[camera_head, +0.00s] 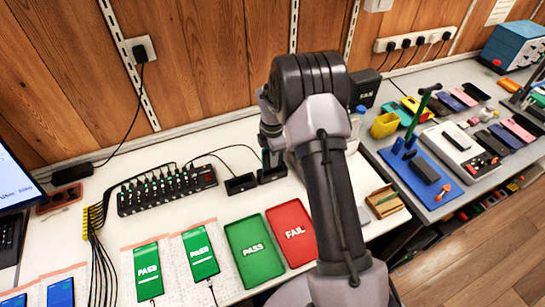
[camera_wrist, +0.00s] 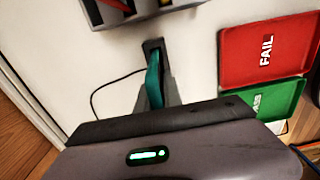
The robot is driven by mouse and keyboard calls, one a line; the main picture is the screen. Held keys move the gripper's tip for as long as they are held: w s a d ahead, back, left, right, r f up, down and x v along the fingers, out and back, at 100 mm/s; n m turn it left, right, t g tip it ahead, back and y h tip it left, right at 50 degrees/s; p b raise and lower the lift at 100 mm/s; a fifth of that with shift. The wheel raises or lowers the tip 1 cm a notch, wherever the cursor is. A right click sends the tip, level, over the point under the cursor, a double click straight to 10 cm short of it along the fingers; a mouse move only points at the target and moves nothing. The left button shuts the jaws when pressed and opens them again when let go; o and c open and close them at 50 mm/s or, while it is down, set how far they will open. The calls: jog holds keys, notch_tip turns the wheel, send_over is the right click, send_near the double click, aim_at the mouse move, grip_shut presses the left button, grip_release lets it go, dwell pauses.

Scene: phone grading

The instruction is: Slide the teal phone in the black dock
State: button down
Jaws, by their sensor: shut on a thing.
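The teal phone (camera_wrist: 153,82) shows edge-on in the wrist view, held between the fingers of my gripper (camera_wrist: 155,95), which is shut on it. A black dock (camera_wrist: 152,44) is at the phone's far end in the wrist view. They overlap there, and I cannot tell whether the phone is seated in it. In the head view two small black docks stand side by side on the white bench, a left one (camera_head: 240,184) and a right one (camera_head: 272,174). My gripper (camera_head: 268,152) is over the right one. The phone is not distinguishable in the head view.
A green PASS tray (camera_head: 262,266) and a red FAIL tray (camera_head: 278,213) lie in front of the docks. A black charging hub (camera_head: 165,192) with cables is to the left. A grey compartment box (camera_wrist: 95,14) stands close to the dock. A thin cable runs beside the dock.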

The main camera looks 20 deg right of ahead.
jog(key=c, duration=1.4)
grip_release()
notch_tip(320, 180, up, 7)
jog(key=p, duration=0.6)
jog(key=shift+r, duration=0.15)
